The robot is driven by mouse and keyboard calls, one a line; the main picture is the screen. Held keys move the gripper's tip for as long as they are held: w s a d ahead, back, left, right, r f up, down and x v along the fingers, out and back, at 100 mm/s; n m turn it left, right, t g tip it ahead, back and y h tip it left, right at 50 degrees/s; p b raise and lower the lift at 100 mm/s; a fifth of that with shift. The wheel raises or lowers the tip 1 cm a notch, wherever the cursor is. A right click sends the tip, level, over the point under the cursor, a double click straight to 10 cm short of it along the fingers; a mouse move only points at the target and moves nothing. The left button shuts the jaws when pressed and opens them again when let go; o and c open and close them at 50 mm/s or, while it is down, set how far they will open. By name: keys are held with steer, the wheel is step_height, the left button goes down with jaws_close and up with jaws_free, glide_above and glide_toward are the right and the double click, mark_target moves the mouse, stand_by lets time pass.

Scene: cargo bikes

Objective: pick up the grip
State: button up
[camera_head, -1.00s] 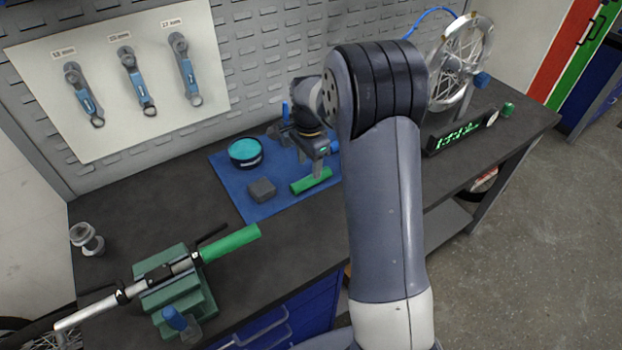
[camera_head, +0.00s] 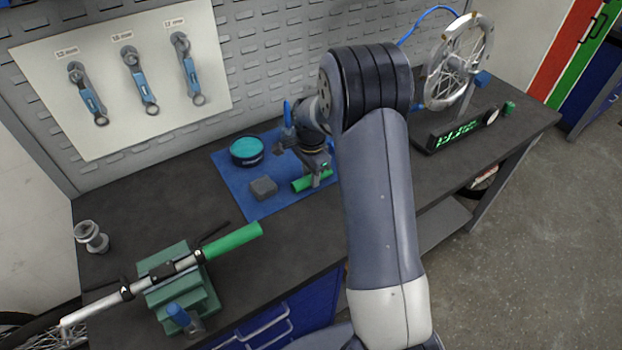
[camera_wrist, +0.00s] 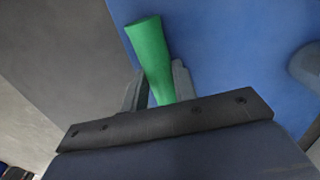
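The grip is a green cylinder (camera_head: 299,185) lying on the blue mat (camera_head: 262,207) on the workbench. My gripper (camera_head: 318,176) is low over it, with a finger in front of its middle in the head view. In the wrist view the grip (camera_wrist: 149,50) runs between the two grey fingers of my gripper (camera_wrist: 159,92), one on each side. A thin gap seems to show at the left finger, so the fingers look open around it. The near end of the grip is hidden by my gripper body.
A dark grey block (camera_head: 263,188) and a round teal-topped tin (camera_head: 246,151) share the mat. A handlebar with another green grip (camera_head: 233,241) sits in a green clamp (camera_head: 180,287) at front left. A lit display (camera_head: 458,136) and wheel stand (camera_head: 460,62) are at right.

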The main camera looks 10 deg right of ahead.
jaws_close()
